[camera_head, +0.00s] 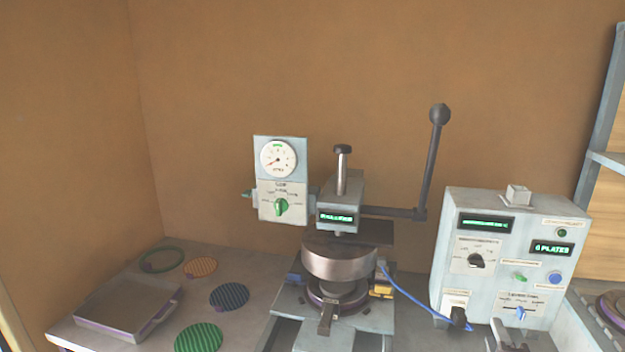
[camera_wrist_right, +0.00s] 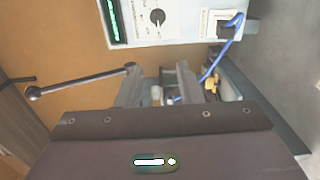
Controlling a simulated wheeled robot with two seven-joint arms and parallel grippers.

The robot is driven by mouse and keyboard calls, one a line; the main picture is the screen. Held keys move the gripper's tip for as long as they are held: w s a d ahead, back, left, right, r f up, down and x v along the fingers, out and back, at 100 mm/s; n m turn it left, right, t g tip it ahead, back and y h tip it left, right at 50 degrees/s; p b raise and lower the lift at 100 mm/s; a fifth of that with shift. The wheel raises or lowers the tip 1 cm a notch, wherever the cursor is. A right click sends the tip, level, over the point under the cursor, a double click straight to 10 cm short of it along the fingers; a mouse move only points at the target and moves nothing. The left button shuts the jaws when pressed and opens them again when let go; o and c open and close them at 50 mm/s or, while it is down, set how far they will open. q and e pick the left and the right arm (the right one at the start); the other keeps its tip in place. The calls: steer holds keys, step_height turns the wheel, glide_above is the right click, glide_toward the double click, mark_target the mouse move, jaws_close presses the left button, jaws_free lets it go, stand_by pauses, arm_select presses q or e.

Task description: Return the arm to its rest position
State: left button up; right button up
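My right gripper shows in the right wrist view (camera_wrist_right: 160,88), its two grey fingers apart with nothing clearly between them. In the head view only a small dark piece, seemingly its tip (camera_head: 505,338), shows at the bottom edge, in front of the control box. The rest of that arm is out of frame. My left gripper is in neither view. The press (camera_head: 340,262) stands at the centre of the head view, apart from the gripper. Its lever (camera_head: 431,160) points up, with a dark ball on top; the lever also shows in the wrist view (camera_wrist_right: 80,83).
The control box (camera_head: 510,255) stands right of the press, with a blue cable (camera_head: 408,293) between them. A gauge panel (camera_head: 281,180) is left of the press head. Left on the table are a flat grey case (camera_head: 128,303) and several round plates, including a green one (camera_head: 199,338).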

steer(key=s+a+f+m+g+y, duration=0.2)
steer(key=s+a+f+m+g, duration=0.55)
steer(key=s+a+f, duration=0.25)
steer(key=s+a+f+m+g+y, duration=0.1)
steer(key=s+a+m+g, duration=0.2)
steer(key=s, duration=0.4)
steer(key=s+a+f+m+g+y, duration=0.1)
steer(key=s+a+m+g, duration=0.25)
steer(key=s, duration=0.25)
step_height(320, 180, down, 28)
steer(key=s+f+g, duration=0.1)
steer(key=s+d+f, duration=0.2)
steer(key=s+f, duration=0.7)
steer(key=s, duration=0.1)
steer(key=s+d+f+n+g, duration=0.1)
steer(key=s+d+f, duration=0.1)
steer(key=s+f, duration=0.8)
steer(key=shift+s+g, duration=0.2)
steer(key=shift+g, duration=0.1)
